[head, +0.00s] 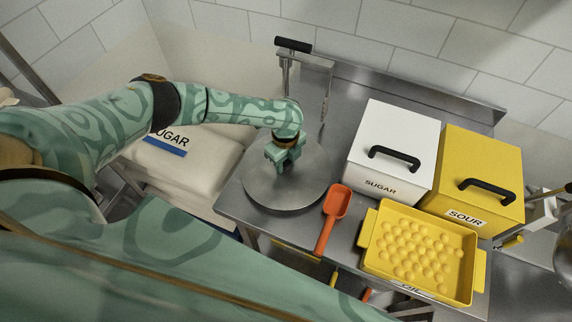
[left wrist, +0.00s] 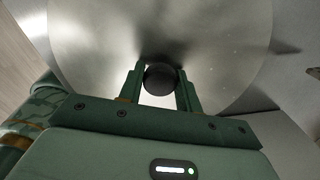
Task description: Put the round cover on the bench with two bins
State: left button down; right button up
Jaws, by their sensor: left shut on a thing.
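The round cover (head: 255,190) is a flat grey metal disc at the left end of the steel bench (head: 335,150). My left gripper (head: 284,160) is over its middle. In the left wrist view the cover (left wrist: 220,45) fills the upper part, and my left gripper (left wrist: 160,85) is shut on its dark round knob (left wrist: 160,78), one finger on each side. I cannot tell whether the cover touches the bench or hangs just above it. The two bins stand to the right: a white one marked SUGAR (head: 388,150) and a yellow one marked SOUR (head: 480,175). My right gripper does not show.
An orange scoop (head: 332,217) lies right of the cover. A yellow tray of round gummies (head: 420,250) sits in front of the bins. A metal stand with a black handle (head: 293,46) rises behind the cover. White sugar sacks (head: 185,165) are left of the bench.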

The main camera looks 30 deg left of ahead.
aim_at(286, 161)
pick_arm(q)
notch_tip(286, 161, down, 2)
jog(key=shift+w, duration=0.1)
jog(key=shift+r, duration=0.1)
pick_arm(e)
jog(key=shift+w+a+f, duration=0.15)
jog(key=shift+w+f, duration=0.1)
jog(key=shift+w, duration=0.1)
pick_arm(q)
jog(key=c, duration=1)
grip_release()
jog(key=shift+o, duration=0.2)
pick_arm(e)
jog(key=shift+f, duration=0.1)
pick_arm(q)
notch_tip(286, 161, up, 12)
jog(key=p, duration=0.2)
jog(key=shift+p, duration=0.35)
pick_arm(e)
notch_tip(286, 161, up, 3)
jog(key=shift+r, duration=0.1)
